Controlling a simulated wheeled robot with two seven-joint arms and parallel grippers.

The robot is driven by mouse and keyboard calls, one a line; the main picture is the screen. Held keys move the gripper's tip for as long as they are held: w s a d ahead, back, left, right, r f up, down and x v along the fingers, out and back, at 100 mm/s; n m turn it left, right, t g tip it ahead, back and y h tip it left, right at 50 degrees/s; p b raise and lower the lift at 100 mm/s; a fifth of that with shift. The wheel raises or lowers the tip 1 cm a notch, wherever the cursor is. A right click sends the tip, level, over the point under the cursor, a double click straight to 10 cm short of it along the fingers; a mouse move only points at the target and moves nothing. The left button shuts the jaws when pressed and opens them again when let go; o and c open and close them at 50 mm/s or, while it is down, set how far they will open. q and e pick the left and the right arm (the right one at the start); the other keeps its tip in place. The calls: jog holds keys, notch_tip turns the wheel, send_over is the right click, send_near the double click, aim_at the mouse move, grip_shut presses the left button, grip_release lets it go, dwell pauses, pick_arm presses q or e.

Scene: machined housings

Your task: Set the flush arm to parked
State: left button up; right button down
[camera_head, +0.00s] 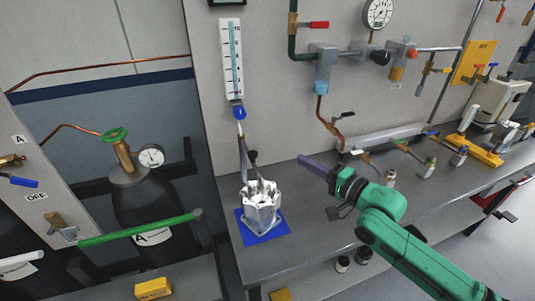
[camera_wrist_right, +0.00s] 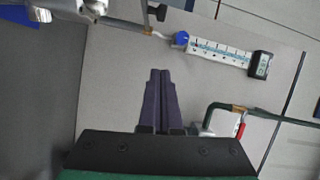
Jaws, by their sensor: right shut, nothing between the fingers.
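A thin metal arm (camera_head: 243,150), which looks like the flush arm, hangs below the blue fitting of the flow gauge and reaches down to the silvery machined housing (camera_head: 262,207). A dark knob (camera_head: 252,157) stands beside it. The housing sits on a blue mat (camera_head: 246,236). In the right wrist view the arm (camera_wrist_right: 128,23) runs along the top, with the dark knob (camera_wrist_right: 158,12) by it and the housing (camera_wrist_right: 72,8) partly cut off. My right gripper (camera_head: 303,160) is shut and empty, right of the arm and apart from it. My left gripper is not in view.
The flow gauge (camera_head: 231,60) is on the wall above the housing. A red-handled valve (camera_head: 318,25) and copper pipe (camera_head: 328,120) are on the wall above my right gripper. Small fittings (camera_head: 428,167) stand at the right. The bench (camera_head: 310,225) is bare right of the mat.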

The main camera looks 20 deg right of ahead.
aim_at(249, 156)
jog(key=shift+s, duration=0.1)
jog(key=w+a+f+p, duration=0.1)
jog(key=w+a+p, duration=0.4)
jog(key=w+a, duration=0.3)
jog(key=shift+a, duration=0.2)
jog(key=shift+w, duration=0.15)
jog(key=shift+a+f, duration=0.1)
